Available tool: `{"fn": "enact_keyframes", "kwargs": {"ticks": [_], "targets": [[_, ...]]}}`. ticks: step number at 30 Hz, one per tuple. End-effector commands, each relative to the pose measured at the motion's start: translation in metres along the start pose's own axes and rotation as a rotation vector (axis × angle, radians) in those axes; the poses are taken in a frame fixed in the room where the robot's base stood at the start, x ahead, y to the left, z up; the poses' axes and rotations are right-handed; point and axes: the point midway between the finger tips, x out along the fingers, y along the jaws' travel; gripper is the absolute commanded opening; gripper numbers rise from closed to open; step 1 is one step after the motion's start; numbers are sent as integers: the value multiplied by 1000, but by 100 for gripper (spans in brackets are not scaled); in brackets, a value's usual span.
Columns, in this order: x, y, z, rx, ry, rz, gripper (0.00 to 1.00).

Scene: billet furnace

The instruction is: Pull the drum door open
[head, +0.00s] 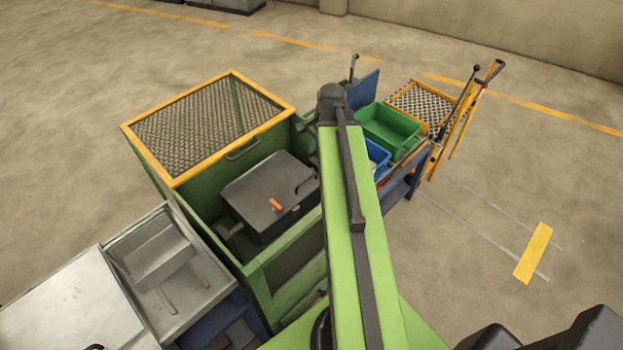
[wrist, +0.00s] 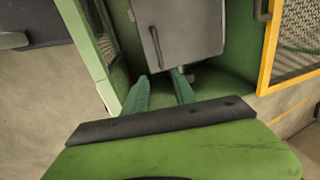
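A dark grey box-shaped drum (head: 270,190) sits inside the green housing, with an orange-tipped lever (head: 275,204) on its face and a black bar handle (head: 305,184) near its right side. In the wrist view a grey panel (wrist: 190,28), which looks like the drum door, carries a thin dark handle (wrist: 155,45) near its left edge. My gripper (wrist: 160,78) has its two green fingers apart with nothing seen between them. The fingertips are by the panel's near edge, below the handle in the picture; I cannot tell whether they touch. My arm hides the gripper in the head view.
A yellow-framed mesh guard (head: 210,125) stands behind the drum. A metal tray bench (head: 160,265) is at left. A green bin (head: 388,128) and blue bin (head: 377,158) stand on a cart at right, beside upright tools (head: 470,105).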

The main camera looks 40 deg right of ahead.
Motion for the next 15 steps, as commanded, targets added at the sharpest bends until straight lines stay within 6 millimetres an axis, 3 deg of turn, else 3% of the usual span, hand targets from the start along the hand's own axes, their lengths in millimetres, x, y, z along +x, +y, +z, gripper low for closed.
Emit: {"fn": "enact_keyframes", "kwargs": {"ticks": [1, 15], "targets": [[22, 2, 0, -1, 0, 0, 33], [118, 2, -1, -1, 0, 0, 33]]}}
